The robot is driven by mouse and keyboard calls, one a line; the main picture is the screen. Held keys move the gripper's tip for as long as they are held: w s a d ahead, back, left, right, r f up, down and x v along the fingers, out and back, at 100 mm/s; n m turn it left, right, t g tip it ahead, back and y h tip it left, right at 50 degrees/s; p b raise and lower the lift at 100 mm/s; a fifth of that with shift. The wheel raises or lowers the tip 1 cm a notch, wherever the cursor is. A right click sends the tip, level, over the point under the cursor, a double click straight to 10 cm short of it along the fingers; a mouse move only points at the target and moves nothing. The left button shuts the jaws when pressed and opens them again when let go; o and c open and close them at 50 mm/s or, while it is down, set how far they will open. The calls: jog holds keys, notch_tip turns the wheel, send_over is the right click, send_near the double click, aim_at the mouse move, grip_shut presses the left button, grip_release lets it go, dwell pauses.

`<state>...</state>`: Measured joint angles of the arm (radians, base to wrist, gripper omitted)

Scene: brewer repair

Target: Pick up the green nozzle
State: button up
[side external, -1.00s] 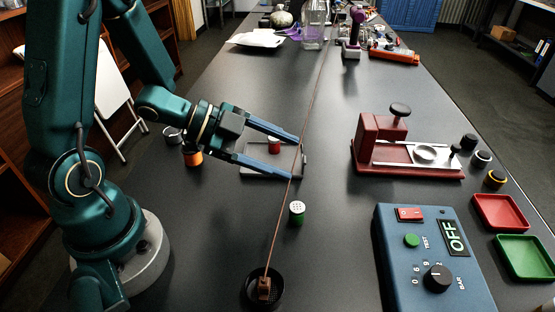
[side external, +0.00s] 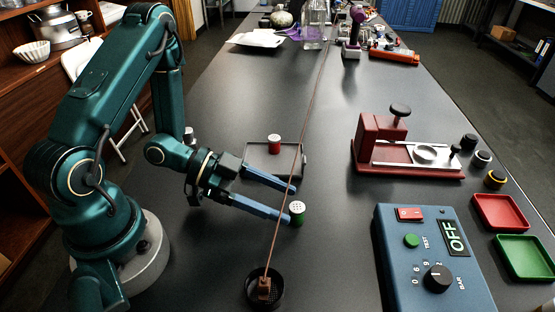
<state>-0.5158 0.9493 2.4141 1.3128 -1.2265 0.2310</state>
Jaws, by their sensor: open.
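The green nozzle (side external: 297,215), a small cylinder with a white perforated top, stands upright on the dark table in the side view. My gripper (side external: 290,204) is open, its two blue fingers pointing right and low over the table. The fingertips are just left of the nozzle. The nearer fingertip appears to overlap or touch the nozzle's left edge; I cannot tell if they are in contact. The farther fingertip is behind it in the picture. Nothing is held.
A thin brown cable (side external: 308,120) rises from a black round base (side external: 264,291) and crosses the view by the fingers. A red-sided nozzle (side external: 274,145) stands on a grey tray (side external: 262,172). The blue control box (side external: 425,290) and red press (side external: 378,133) stand right.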

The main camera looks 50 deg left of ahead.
jog(key=shift+w+d+f, duration=0.25)
jog(key=shift+w+d, duration=0.1)
jog(key=shift+d, duration=0.1)
grip_shut()
jog(key=shift+r, duration=0.15)
